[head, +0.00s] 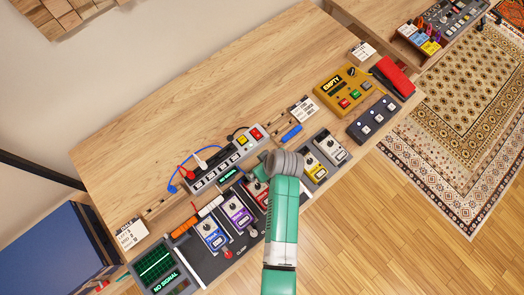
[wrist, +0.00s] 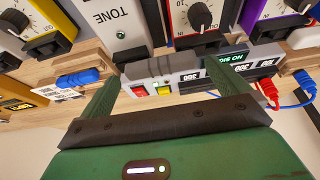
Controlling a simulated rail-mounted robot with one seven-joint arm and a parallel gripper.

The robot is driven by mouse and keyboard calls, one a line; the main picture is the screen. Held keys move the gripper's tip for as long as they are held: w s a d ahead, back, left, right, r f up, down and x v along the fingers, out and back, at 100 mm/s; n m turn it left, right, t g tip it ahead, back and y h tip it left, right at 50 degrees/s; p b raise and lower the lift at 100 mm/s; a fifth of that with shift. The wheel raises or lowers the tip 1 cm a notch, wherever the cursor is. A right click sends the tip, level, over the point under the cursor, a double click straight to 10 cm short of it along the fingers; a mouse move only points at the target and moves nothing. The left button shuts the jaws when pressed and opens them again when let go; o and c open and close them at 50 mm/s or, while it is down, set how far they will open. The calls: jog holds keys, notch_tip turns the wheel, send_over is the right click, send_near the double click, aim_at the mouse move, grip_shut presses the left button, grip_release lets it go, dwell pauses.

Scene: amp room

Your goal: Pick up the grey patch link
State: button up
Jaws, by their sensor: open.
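In the wrist view, the grey patch link (wrist: 163,65) appears as a light grey bar lying between the pedals and the switch strip. My gripper (wrist: 161,74) is open, with one green finger on each side of the link in this picture. The fingers do not visibly touch it, and I cannot tell the height gap.
A blue link (head: 291,132) lies to the right, with white (head: 210,206) and orange (head: 184,227) links to the left. The switch strip (head: 228,160) with cables is close behind. Pedals, including a purple one (head: 236,212), line the front. The back tabletop (head: 210,100) is clear.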

jog(key=shift+x, duration=0.75)
jog(key=shift+s, duration=0.1)
jog(key=c, duration=0.9)
jog(key=shift+r, duration=0.15)
